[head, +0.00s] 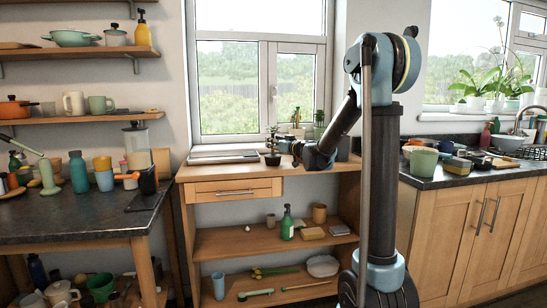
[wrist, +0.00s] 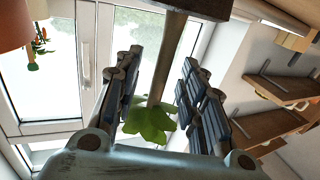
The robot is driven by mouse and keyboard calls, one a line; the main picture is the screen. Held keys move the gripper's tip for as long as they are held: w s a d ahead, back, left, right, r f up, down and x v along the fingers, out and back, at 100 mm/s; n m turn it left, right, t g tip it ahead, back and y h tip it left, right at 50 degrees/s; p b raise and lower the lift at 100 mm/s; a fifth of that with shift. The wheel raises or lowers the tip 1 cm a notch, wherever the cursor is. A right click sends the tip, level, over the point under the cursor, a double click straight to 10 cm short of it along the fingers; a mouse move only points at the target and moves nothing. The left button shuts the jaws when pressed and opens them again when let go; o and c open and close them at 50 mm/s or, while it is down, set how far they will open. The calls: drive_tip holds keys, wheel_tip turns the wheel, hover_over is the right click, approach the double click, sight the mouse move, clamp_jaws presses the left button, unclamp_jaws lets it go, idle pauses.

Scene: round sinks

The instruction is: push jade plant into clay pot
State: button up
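A small plant, which looks like the jade plant, stands in a dark pot (head: 272,159) on the wooden counter below the window. In the wrist view its green leaves (wrist: 150,120) and brown stem lie between my fingers, and the dark pot is at the top edge. My gripper (head: 284,146) reaches in from the right beside the plant. In the wrist view my gripper (wrist: 160,85) is open, with a finger on each side of the stem; I cannot tell if either touches. An orange-brown pot, perhaps the clay pot (wrist: 14,25), is cut off at the upper left.
The wooden counter (head: 222,172) holds a flat grey item (head: 223,157) left of the plant. A taller potted plant (head: 319,124) stands behind, near the window. Shelves below hold a green bottle (head: 287,224) and other items. The counter's front edge is mostly clear.

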drive_tip(key=shift+x, duration=0.9)
clamp_jaws()
